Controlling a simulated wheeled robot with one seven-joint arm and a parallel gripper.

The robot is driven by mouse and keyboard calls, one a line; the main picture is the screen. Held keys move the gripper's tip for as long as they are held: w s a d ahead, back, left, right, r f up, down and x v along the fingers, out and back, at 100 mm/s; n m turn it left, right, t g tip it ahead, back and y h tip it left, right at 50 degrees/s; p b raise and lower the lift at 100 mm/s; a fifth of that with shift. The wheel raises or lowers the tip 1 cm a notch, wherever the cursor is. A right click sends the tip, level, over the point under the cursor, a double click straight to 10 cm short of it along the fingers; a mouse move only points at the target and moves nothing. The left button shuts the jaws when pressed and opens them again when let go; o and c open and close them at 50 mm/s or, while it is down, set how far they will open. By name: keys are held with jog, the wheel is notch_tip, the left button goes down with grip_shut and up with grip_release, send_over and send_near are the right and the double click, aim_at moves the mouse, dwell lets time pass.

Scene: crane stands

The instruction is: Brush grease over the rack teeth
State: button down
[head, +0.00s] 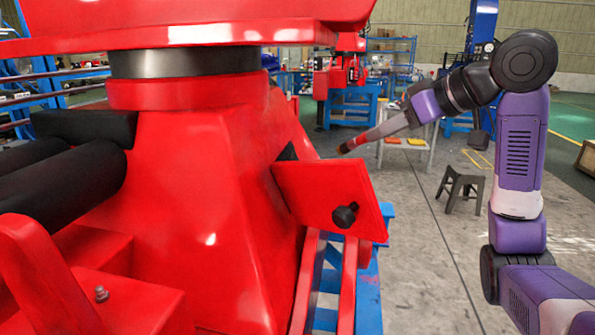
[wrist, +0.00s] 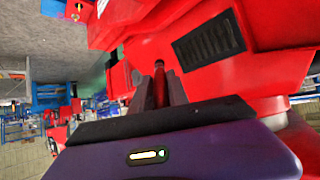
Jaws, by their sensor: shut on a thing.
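The rack teeth (wrist: 209,38) show in the wrist view as a dark ribbed rectangle set in a red face of the crane stand, above and right of the brush. In the head view the teeth face is mostly hidden behind the stand's sloping side. My gripper (wrist: 160,92) is shut on a red brush (wrist: 159,80) with a dark tip. In the head view my gripper (head: 378,134) reaches in from the right, and the brush (head: 352,143) points left toward the red crane stand (head: 220,190). The tip looks apart from the stand.
A red plate (head: 320,195) with a dark bolt juts out below the brush. A grey table (head: 415,143) with small coloured items and a dark stool (head: 462,187) stand behind. The floor right of the stand is open.

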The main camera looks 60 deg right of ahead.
aim_at(343, 149)
dwell(0.3)
jog(key=w+a+f, duration=0.1)
jog(key=w+a, duration=0.2)
jog(key=w, duration=0.4)
jog(key=shift+f, duration=0.3)
dwell(0.4)
jog(key=shift+w+a+f, duration=0.2)
jog(key=shift+w+f, duration=0.1)
jog(key=shift+w, duration=0.3)
dwell(0.5)
